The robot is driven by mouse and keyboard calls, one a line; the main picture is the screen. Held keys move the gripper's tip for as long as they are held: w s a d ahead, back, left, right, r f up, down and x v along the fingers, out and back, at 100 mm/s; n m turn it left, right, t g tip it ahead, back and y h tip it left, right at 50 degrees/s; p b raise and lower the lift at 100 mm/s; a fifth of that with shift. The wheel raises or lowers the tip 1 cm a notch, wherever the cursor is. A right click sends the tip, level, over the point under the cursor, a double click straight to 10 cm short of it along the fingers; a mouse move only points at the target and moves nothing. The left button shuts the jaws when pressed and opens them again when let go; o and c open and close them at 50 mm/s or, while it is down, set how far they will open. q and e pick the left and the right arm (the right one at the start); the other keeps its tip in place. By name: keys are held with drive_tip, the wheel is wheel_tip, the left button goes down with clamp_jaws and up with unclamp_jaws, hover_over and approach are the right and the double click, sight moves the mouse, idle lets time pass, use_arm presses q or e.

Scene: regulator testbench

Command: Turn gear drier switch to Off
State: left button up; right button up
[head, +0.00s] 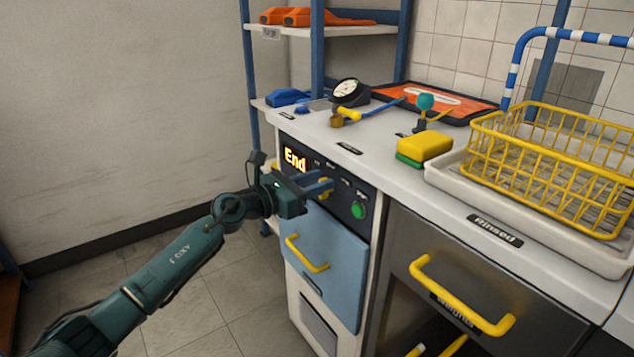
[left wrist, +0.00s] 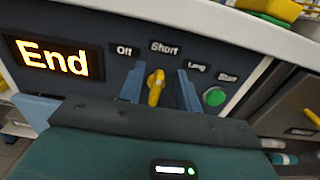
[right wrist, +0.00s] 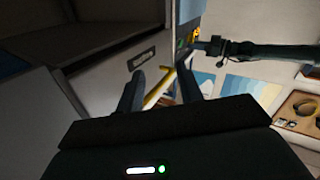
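The gear drier switch is a yellow knob (left wrist: 155,88) on the dark control panel (left wrist: 105,30), with labels Off, Short and Long above it. The knob stands nearly upright, its top towards the Short label (left wrist: 164,47). My left gripper (left wrist: 159,88) is open, with one blue finger on each side of the knob and visible gaps between. In the head view my left gripper (head: 325,187) is at the panel and partly covers the knob. My right gripper (right wrist: 160,88) is open and empty in the right wrist view. It is outside the head view.
A lit End display (head: 295,159) and a green Start button (head: 358,210) flank the switch. A blue drawer with a yellow handle (head: 308,258) is below. The counter above holds a gauge (head: 350,92), a sponge (head: 425,146) and a yellow wire basket (head: 550,165).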

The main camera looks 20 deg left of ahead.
use_arm(q)
drive_tip(key=shift+w+d, duration=0.15)
drive_tip(key=shift+w, duration=0.1)
drive_tip(key=shift+c, duration=0.5)
clamp_jaws()
